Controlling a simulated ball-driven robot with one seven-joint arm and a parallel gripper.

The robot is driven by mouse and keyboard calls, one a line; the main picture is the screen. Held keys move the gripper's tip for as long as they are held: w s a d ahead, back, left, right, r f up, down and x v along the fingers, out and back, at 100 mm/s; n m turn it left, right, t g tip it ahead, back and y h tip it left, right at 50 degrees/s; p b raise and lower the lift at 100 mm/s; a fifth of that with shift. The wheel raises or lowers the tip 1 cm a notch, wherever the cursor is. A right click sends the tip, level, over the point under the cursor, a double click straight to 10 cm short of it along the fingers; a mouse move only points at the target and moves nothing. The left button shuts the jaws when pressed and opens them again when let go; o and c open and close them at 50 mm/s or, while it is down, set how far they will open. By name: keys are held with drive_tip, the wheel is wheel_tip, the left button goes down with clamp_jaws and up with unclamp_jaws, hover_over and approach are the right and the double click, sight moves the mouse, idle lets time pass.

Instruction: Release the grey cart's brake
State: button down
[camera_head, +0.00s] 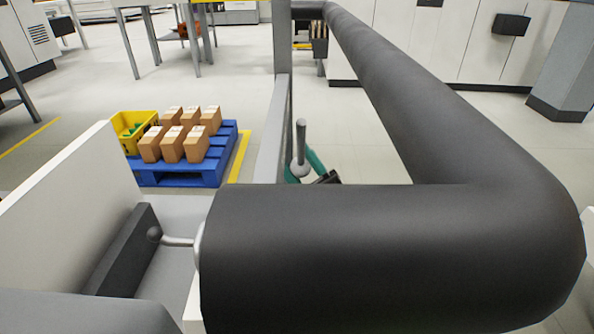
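A thick dark grey bar (400,245) fills the right foreground. It bends at the far right and runs back to a grey upright post (283,60); it looks like the cart's push handle seen close up. A lower grey rail (270,135) joins that post. Beside the post stands a short grey lever (300,150), nearly upright with a rounded lower end; I cannot tell for sure that it is the brake. A teal and black part (318,166) shows just behind it, mostly hidden by the bar. I cannot make out my gripper.
A blue pallet (210,170) with several brown boxes (183,145) and a yellow crate (128,130) stands at the left.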

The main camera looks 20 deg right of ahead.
drive_tip(key=shift+w, duration=0.1)
idle(0.3)
drive_tip(key=c, duration=0.7)
unclamp_jaws()
drive_tip(key=shift+r, duration=0.1)
drive_tip(key=shift+d, duration=0.1)
drive_tip(key=p+v, duration=0.1)
drive_tip(key=v, duration=1)
drive_tip(key=shift+w, duration=0.1)
